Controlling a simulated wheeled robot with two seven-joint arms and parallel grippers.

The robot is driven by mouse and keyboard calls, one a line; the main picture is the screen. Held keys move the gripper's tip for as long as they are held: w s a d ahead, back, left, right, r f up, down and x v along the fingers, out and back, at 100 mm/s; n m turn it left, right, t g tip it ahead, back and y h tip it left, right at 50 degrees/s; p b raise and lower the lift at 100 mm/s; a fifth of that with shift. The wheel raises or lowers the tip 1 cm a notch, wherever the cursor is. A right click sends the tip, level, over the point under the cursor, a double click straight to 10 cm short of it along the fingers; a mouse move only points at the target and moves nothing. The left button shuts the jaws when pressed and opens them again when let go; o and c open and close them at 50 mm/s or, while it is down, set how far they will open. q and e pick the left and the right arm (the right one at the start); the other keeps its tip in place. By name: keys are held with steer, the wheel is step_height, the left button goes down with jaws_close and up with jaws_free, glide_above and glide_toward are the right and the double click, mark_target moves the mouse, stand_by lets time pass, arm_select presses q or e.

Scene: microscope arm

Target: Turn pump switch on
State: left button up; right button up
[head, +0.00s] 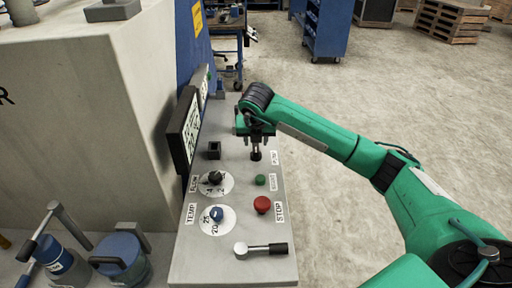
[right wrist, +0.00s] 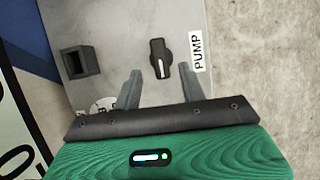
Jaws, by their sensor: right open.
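The pump switch (right wrist: 160,58) is a black rotary knob with a white mark, on the grey panel beside the PUMP label (right wrist: 198,52) in the right wrist view. In the head view the switch (head: 256,156) shows just below my right gripper (head: 256,140). My right gripper also shows in the right wrist view (right wrist: 158,85), its two fingers apart and empty. The knob lies ahead of the gap between the fingertips, and no contact is visible. My left gripper is not in view.
The control panel (head: 185,256) also carries a black square socket (head: 214,150), a FLOW knob (head: 215,178), a blue TEMP knob (head: 216,214), a green button (head: 261,180), a red STOP button (head: 262,204) and a lever (head: 262,249). A screen (head: 186,130) stands at its left edge.

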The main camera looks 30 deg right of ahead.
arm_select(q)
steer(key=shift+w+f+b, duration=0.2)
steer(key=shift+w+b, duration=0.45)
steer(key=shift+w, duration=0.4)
arm_select(e)
steer(key=v, duration=0.9)
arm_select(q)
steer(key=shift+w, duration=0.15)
arm_select(e)
steer(key=shift+s+f, duration=0.1)
steer(key=shift+f, duration=0.05)
